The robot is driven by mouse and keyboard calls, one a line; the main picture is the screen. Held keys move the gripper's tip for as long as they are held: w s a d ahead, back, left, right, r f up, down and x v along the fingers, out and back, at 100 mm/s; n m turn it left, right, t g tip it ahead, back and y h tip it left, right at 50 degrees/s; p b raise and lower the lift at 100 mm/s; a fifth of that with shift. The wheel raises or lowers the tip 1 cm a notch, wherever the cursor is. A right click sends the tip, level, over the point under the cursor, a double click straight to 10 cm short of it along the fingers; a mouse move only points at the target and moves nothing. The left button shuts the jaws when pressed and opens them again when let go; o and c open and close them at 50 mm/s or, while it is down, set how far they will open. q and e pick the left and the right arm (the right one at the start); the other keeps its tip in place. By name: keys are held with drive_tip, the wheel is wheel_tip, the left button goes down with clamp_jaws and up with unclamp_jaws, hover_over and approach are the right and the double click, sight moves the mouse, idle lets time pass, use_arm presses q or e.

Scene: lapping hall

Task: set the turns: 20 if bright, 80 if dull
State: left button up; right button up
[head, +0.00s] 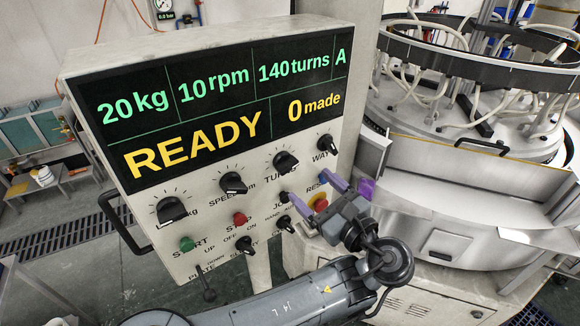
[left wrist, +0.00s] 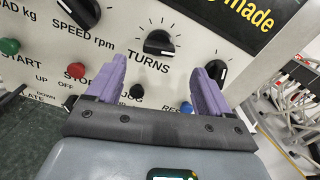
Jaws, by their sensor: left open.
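The control panel (head: 105,212) carries a display (head: 215,110) reading 20 kg, 10 rpm, 140 turns, A, READY and 0 made. The black TURNS knob (head: 285,161) is on the panel's lower right; it also shows in the left wrist view (left wrist: 159,43), just beyond my fingertips. My left gripper (head: 352,187) is open, its purple fingers apart and empty, in front of the panel below and right of the TURNS knob. In the left wrist view the fingers (left wrist: 163,77) stand below the knob to either side. No workpiece surface, bright or dull, can be made out. My right gripper is not in view.
Close by are the SPEED knob (head: 233,183), load knob (head: 171,210), WAY knob (head: 325,142), red STOP button (head: 240,218), green START button (head: 187,243) and a red-and-yellow button (head: 319,203). The round lapping machine (head: 480,170) stands right.

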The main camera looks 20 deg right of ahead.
sight(290, 167)
use_arm(q)
drive_tip(key=p+x, duration=0.1)
drive_tip(key=x, duration=0.6)
drive_tip(key=shift+w+a+p, duration=0.1)
drive_tip(key=shift+w+p, duration=0.25)
drive_tip(key=shift+p, duration=0.05)
drive_tip(key=shift+x, duration=0.75)
drive_tip(key=c, duration=1)
drive_tip(key=shift+o, duration=0.2)
